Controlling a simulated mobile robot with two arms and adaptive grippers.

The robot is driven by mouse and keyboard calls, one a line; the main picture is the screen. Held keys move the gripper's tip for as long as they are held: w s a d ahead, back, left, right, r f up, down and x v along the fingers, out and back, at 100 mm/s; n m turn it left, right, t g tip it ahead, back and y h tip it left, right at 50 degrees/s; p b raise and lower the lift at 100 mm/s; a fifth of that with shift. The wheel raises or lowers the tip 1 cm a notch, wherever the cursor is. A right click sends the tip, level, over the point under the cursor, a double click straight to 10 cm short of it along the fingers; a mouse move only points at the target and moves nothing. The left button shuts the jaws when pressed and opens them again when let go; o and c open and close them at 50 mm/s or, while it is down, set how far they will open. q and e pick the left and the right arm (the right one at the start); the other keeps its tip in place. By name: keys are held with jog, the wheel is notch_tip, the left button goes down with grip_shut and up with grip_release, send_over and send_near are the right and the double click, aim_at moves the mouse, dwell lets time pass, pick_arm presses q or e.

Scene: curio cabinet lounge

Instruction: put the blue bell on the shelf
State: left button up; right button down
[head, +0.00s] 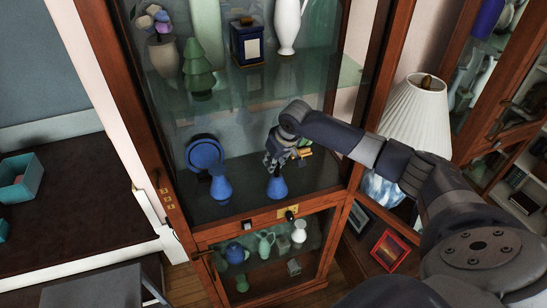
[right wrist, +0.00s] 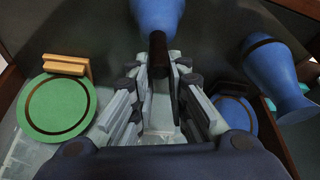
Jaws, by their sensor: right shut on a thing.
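The blue bell (head: 277,188) is inside the tall wooden cabinet, upright at the shelf (head: 245,208) with the blue plate. I cannot tell whether its base touches the shelf. My right gripper (head: 275,164) reaches in from the right above the bell. In the right wrist view, the gripper (right wrist: 160,95) is shut on the bell's dark handle, and part of the blue body (right wrist: 157,16) shows beyond the fingers. My left gripper is not in view.
A blue vase-like piece (head: 221,186) and a blue plate (head: 205,153) stand left of the bell. A green plate (right wrist: 58,104) is near the gripper. A glass shelf (head: 240,88) with ornaments is above. A pleated lamp (head: 418,115) stands beside the cabinet, near my right arm.

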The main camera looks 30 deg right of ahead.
jog(key=shift+s, duration=0.15)
jog(key=c, duration=1.6)
grip_release()
jog(key=shift+f, duration=0.1)
jog(key=shift+o, duration=0.2)
jog(key=shift+b, duration=0.3)
jog(key=s+r+b, duration=0.1)
jog(key=s+b, duration=0.5)
jog(key=s, duration=0.6)
jog(key=shift+s+d+r, duration=0.2)
jog(key=shift+d, duration=0.2)
